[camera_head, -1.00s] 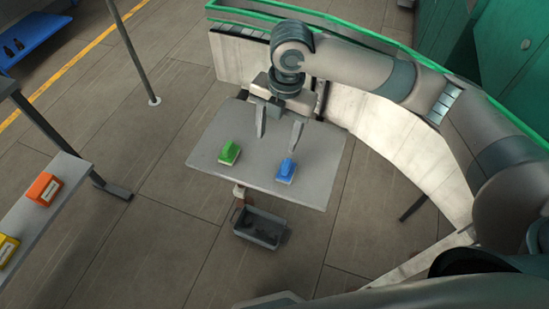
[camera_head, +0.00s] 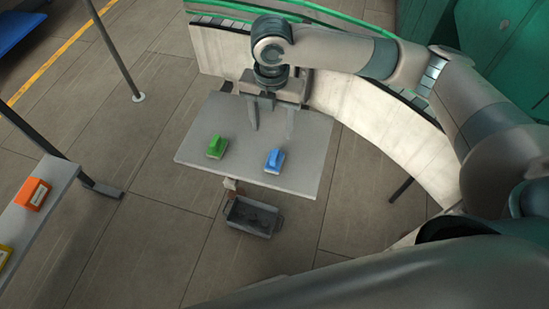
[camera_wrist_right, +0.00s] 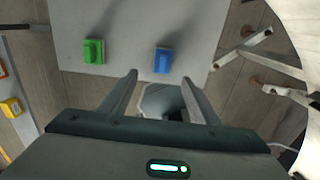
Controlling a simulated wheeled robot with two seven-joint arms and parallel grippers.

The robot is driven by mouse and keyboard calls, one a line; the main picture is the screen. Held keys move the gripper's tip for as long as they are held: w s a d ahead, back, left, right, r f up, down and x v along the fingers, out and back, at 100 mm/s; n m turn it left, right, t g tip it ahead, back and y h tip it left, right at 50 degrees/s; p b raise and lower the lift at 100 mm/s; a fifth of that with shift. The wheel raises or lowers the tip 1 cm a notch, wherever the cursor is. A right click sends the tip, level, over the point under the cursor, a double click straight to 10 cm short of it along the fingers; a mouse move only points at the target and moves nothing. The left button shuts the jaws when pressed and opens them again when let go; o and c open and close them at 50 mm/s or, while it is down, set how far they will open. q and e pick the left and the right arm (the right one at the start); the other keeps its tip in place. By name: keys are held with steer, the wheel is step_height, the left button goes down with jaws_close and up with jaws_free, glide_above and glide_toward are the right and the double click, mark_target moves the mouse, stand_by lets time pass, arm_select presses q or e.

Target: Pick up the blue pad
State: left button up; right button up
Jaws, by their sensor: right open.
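The blue pad (camera_head: 274,160) lies on a small grey table (camera_head: 200,170), right of the green pad (camera_head: 217,147). In the right wrist view the blue pad (camera_wrist_right: 163,60) is ahead of the fingertips, with bare tabletop around it. My right gripper (camera_head: 272,126) is open and empty above the far part of the table, behind the blue pad and apart from it. Its two fingers also show in the right wrist view (camera_wrist_right: 160,84), spread wide. My left gripper is not in view.
A dark grey bin (camera_head: 250,217) stands below the table's near edge. An orange pad (camera_head: 33,194) and a yellow pad (camera_head: 4,255) lie on a bench at the left. A pale curved wall (camera_head: 355,110) with a green rail runs behind and right of the table.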

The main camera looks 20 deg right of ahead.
mark_target(275, 155)
step_height(275, 155, down, 8)
steer(key=shift+f+p, duration=0.2)
steer(key=shift+p, duration=0.75)
steer(key=shift+s+d+f+p, duration=0.1)
steer(key=shift+s+f+p, duration=0.05)
steer(key=shift+f+p, duration=0.2)
steer(key=f, duration=0.1)
steer(key=f+p, duration=0.2)
steer(key=shift+s+d+f, duration=0.1)
steer(key=shift+s+f, duration=0.2)
steer(key=shift+f, duration=0.45)
steer(key=shift+c, duration=0.7)
steer(key=c, duration=1)
